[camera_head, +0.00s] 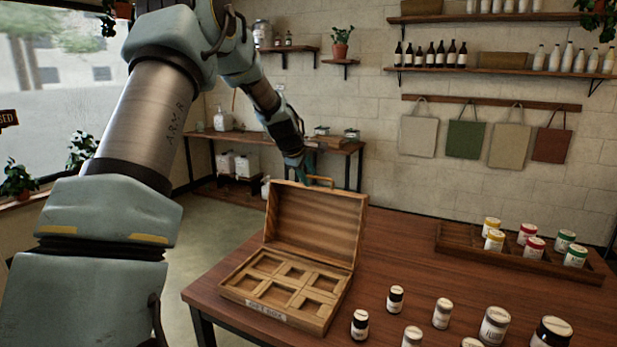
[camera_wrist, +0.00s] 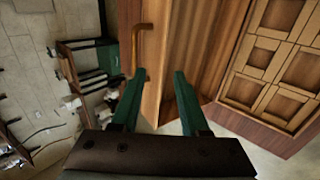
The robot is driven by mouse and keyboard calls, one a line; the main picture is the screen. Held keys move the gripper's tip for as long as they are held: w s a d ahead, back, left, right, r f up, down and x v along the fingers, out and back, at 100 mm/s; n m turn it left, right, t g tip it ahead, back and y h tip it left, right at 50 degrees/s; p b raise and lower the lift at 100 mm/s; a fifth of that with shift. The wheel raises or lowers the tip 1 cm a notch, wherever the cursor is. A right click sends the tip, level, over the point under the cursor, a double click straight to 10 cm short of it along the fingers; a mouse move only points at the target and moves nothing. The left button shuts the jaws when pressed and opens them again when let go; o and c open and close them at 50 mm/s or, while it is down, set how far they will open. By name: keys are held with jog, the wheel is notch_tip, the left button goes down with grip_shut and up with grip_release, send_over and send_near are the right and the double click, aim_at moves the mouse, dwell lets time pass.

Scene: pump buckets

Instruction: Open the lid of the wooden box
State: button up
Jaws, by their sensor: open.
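The wooden box (camera_head: 275,290) stands on the table with its divided tray showing several square compartments. Its lid (camera_head: 318,225) is raised, standing roughly upright at the back and leaning slightly away. A brass-coloured handle (camera_head: 319,181) is at the lid's top edge; it also shows in the wrist view (camera_wrist: 137,50). My gripper (camera_head: 303,168) is behind and above the lid's top edge, partly hidden by it. In the wrist view my gripper (camera_wrist: 160,74) has its green fingers apart, with part of the lid (camera_wrist: 190,40) seen between and beyond them. I cannot tell whether they touch it.
Several small jars and bottles (camera_head: 442,313) stand on the table (camera_head: 390,250) right of the box. A wooden tray (camera_head: 455,240) with coloured-lid jars is at the back right. A side table (camera_head: 345,148) with containers stands behind. The tabletop between box and tray is clear.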

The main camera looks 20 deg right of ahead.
jog(key=b+v, duration=0.3)
jog(key=v, duration=0.7)
jog(key=shift+r, duration=0.1)
jog(key=shift+c, duration=0.3)
